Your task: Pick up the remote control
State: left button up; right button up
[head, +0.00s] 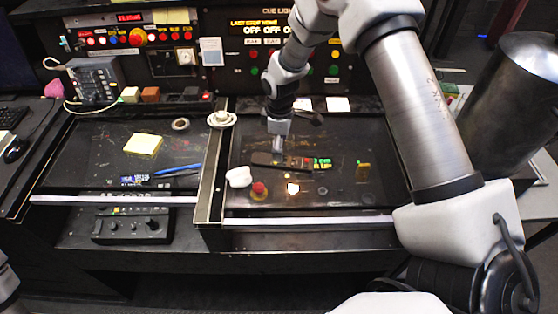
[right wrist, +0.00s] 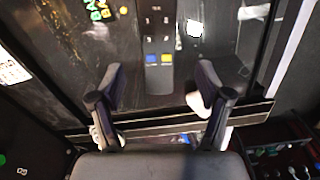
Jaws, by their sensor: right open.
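The remote control is a long dark handset lying flat on the right desk panel; in the head view it shows (head: 263,159) just under my right gripper (head: 278,151). In the right wrist view the remote (right wrist: 159,75) stands upright in the picture, with blue and yellow keys near its lower end. My right gripper (right wrist: 160,88) is open, with one finger on each side of the remote's lower part. There is a gap on both sides, and nothing is held. Whether the fingertips are down at the remote's height I cannot tell. My left gripper is out of view.
A white object (head: 238,177) and a red knob (head: 259,188) are close in front of the remote. A raised divider (head: 210,170) is to the left. The control panel (head: 220,70) stands behind.

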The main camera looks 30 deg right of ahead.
jog(key=shift+s+d+f+p, duration=0.15)
jog(key=shift+s+f+p, duration=0.05)
jog(key=shift+f+p, duration=0.3)
jog(key=shift+s+d+f+p, duration=0.1)
jog(key=shift+s+f+p, duration=0.05)
jog(key=shift+f+p, duration=0.35)
jog(key=f, duration=0.3)
jog(key=shift+w+d+f, duration=0.1)
jog(key=shift+w+f, duration=0.15)
jog(key=shift+w, duration=0.15)
jog(key=shift+f, duration=0.25)
jog(key=shift+s+r, duration=0.15)
jog(key=shift+s, duration=0.05)
jog(key=shift+c, duration=0.7)
jog(key=c, duration=1.1)
jog(key=shift+c, duration=0.4)
jog(key=shift+r, duration=0.1)
